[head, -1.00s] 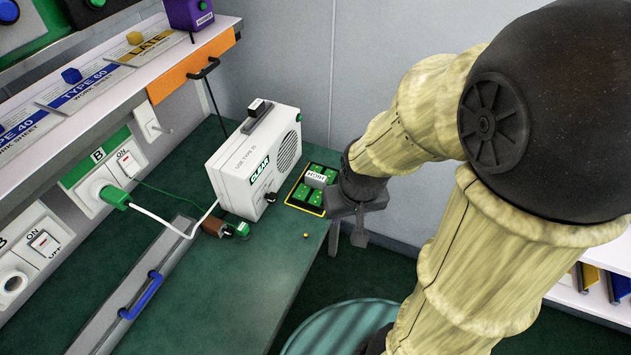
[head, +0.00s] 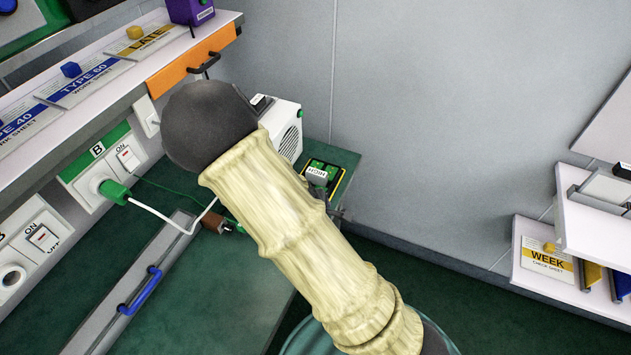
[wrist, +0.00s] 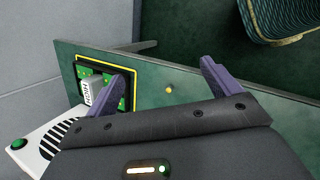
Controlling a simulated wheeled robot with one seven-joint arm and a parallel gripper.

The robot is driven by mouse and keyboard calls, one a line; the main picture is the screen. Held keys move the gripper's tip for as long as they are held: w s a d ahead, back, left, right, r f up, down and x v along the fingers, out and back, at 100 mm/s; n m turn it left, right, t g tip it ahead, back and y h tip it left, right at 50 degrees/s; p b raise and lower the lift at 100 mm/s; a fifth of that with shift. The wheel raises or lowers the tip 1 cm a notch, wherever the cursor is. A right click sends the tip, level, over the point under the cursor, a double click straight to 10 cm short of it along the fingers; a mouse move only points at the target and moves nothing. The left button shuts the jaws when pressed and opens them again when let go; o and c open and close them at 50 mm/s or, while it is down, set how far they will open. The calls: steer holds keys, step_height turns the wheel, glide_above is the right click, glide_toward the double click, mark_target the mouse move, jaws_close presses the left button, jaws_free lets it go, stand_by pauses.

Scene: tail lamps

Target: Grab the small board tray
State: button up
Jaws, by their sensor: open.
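The small board tray (wrist: 108,68) lies on the green bench inside a yellow outline. It has a black rim, green board pieces and a grey block labelled HIGH on it. In the head view the tray (head: 337,180) shows at the bench's far corner, partly covered by my arm. My gripper (wrist: 164,84) is open and empty, its two purple fingers spread wide over the bench. The left finger overlaps the tray's right end in the wrist view; contact cannot be told. In the head view the gripper is mostly hidden behind my arm.
A white speaker box (head: 287,130) stands beside the tray. A grey wall (head: 430,120) rises behind. A brown plug piece and cables lie left of my arm.

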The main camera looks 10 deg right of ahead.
mark_target(315, 175)
steer(key=w+n+t+h, duration=0.1)
steer(key=n, duration=0.1)
steer(key=w+a+n+t, duration=0.1)
steer(key=w+n, duration=0.1)
steer(key=w+f+n+t+h, duration=0.1)
steer(key=n, duration=0.2)
steer(key=shift+w+a+h, duration=0.15)
steer(key=shift+w+h, duration=0.15)
steer(key=w+a+r+n+t, duration=0.3)
steer(key=w+a+n+t, duration=0.1)
steer(key=n, duration=0.3)
steer(key=shift+w+a+t, duration=0.3)
steer(key=shift+w+a, duration=0.05)
steer(key=shift+a, duration=0.05)
steer(key=x, duration=1.2)
steer(key=shift+d+p, duration=0.2)
steer(key=shift+p, duration=0.1)
steer(key=shift+p+x, duration=0.6)
steer(key=shift+x, duration=2.05)
steer(key=shift+w+r, duration=0.15)
